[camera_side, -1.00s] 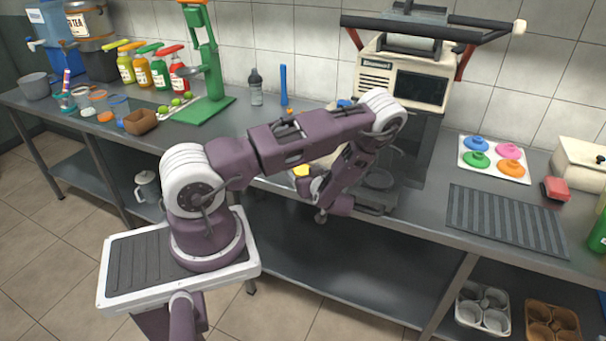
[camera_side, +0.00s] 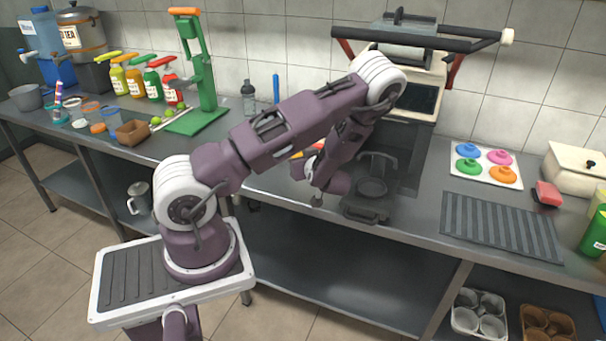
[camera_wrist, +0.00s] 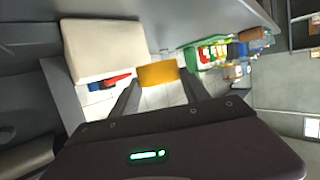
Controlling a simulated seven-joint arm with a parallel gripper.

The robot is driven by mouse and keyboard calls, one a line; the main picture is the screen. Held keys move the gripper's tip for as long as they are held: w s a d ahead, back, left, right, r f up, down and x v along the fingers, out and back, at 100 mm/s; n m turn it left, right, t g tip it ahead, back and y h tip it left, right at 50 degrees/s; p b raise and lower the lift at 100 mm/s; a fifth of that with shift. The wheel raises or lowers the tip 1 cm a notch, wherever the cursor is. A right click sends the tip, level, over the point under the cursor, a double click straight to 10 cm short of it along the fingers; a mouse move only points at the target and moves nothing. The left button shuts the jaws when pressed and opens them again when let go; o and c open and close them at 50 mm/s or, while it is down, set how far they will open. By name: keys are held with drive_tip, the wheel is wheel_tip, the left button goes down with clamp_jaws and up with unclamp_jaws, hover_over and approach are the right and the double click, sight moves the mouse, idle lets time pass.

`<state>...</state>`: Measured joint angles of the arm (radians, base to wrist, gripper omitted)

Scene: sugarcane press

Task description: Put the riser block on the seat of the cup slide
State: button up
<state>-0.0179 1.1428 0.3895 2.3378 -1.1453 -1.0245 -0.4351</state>
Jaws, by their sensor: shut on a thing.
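The riser block is a yellow-orange block (camera_wrist: 158,75) held between the two fingers of my gripper (camera_wrist: 160,88) in the wrist view. In the side view a small yellow patch (camera_side: 297,156), likely the block, shows past my forearm; the fingers are hidden there. The cup slide (camera_side: 365,209) is dark grey and juts out at the front of the press, with a round seat (camera_side: 372,187) on it. The seat looks empty. The block is to the left of the slide and apart from it.
The press (camera_side: 420,100) with its long black lever stands behind the slide. A ribbed dark mat (camera_side: 500,224) and a tray of coloured lids (camera_side: 486,166) lie to the right.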

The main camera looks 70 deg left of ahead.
wheel_tip(320, 180, up, 12)
drive_tip(key=m+t+h, duration=1)
drive_tip(key=m+t, duration=0.4)
hover_over(368, 191)
wheel_tip(368, 191, down, 13)
drive_tip(key=shift+d+r, duration=0.1)
drive_tip(key=shift+f, duration=1.95)
drive_tip(key=shift+f, duration=0.2)
